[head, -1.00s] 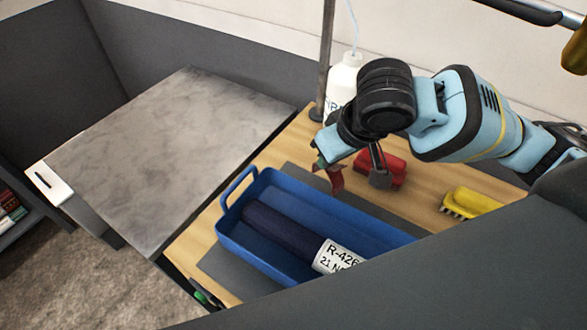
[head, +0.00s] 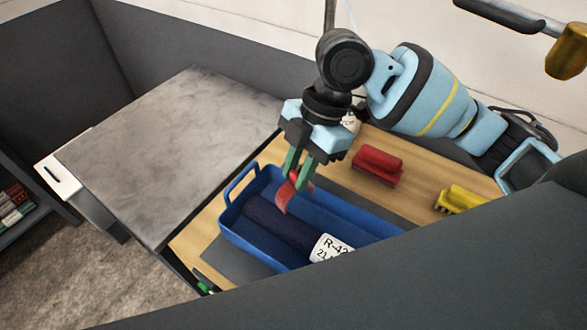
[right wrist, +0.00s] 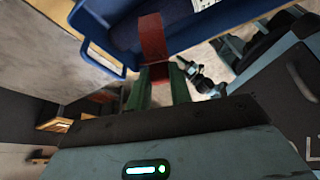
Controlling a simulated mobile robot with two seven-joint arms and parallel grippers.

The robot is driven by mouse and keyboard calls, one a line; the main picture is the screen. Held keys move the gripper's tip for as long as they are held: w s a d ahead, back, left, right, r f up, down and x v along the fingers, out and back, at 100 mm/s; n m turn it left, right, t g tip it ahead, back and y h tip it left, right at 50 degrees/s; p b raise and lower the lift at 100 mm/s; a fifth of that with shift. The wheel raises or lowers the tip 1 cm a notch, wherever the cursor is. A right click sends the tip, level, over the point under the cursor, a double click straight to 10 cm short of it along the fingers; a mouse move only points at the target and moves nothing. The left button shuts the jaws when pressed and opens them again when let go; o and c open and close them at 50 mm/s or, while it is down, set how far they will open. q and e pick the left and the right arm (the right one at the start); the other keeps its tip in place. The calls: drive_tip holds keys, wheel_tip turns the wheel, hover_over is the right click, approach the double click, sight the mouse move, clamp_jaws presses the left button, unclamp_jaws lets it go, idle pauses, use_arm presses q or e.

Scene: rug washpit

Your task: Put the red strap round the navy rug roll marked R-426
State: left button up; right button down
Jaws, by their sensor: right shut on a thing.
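The navy rug roll (head: 282,226) lies lengthwise in a blue tray (head: 240,185). Its white label (head: 330,247) starts "R-42"; the rest is cut off by the dark panel in front. My right gripper (head: 298,180) points down above the far left part of the roll, shut on the red strap (head: 284,199). The strap hangs from the green fingers as a short band over the roll. In the right wrist view the strap (right wrist: 152,38) stretches from the fingertips across the roll (right wrist: 123,36). I cannot tell whether it touches the roll. My left gripper is not in view.
A red brush (head: 377,165) and a yellow brush (head: 460,199) lie on the wooden bench behind the tray. A grey slab (head: 165,150) is left of the tray. A dark panel (head: 430,275) blocks the front right. A green-handled item (head: 206,285) lies near the front edge.

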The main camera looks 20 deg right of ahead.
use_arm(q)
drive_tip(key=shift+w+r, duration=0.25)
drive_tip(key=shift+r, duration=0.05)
use_arm(e)
drive_tip(key=n, duration=0.1)
drive_tip(key=s+a+r+n+g, duration=0.1)
drive_tip(key=n, duration=0.1)
drive_tip(key=shift+a+r+h, duration=0.1)
drive_tip(key=shift+a+h, duration=0.1)
drive_tip(key=shift+h, duration=0.2)
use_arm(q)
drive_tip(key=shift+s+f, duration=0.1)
use_arm(e)
drive_tip(key=shift+f+b, duration=0.45)
drive_tip(key=shift+f, duration=0.8)
drive_tip(key=shift+f+b, duration=0.6)
drive_tip(key=shift+f, duration=0.55)
drive_tip(key=shift+f+b, duration=0.45)
drive_tip(key=shift+f, duration=0.4)
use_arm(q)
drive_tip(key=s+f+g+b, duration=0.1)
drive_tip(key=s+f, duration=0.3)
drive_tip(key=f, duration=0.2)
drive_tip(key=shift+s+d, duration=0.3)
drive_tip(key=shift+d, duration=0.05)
use_arm(e)
drive_tip(key=shift+f, duration=3)
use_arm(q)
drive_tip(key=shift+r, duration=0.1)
